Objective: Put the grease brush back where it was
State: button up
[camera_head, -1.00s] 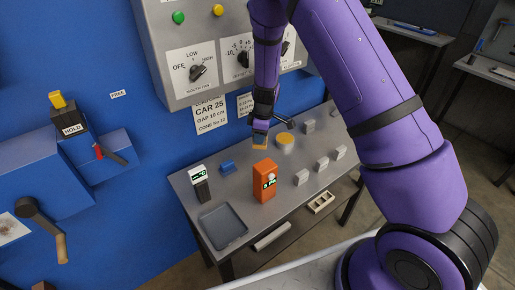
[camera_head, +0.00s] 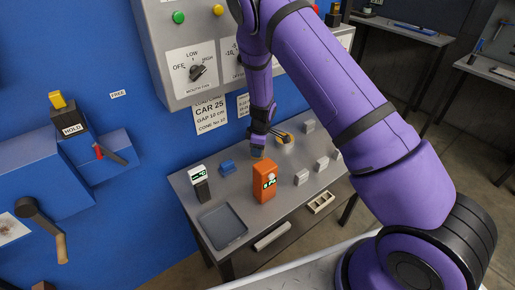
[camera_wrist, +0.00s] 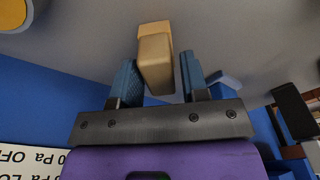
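My gripper (camera_head: 258,148) points down above the far-middle part of the grey table, behind the orange device (camera_head: 264,182). In the wrist view its two blue fingers (camera_wrist: 160,80) stand on either side of a tan block-like piece (camera_wrist: 155,62), which I take for the grease brush. A small tan end shows at the fingertips in the head view too. A thin gap seems to show at the right finger, but the piece travels with the gripper. A small blue holder (camera_head: 228,167) sits on the table to the left of the gripper and looks empty.
A yellow disc (camera_head: 284,138) lies right of the gripper, partly covered. Several pale blocks (camera_head: 301,177) stand at the right. A black-and-white meter (camera_head: 201,184) and grey tray (camera_head: 222,227) are at the left. A control panel (camera_head: 200,70) overhangs the back.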

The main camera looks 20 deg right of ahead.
jog(key=shift+o, duration=0.7)
jog(key=shift+r, duration=0.15)
notch_tip(320, 180, up, 12)
jog(key=d, duration=0.1)
jog(key=shift+s, duration=0.3)
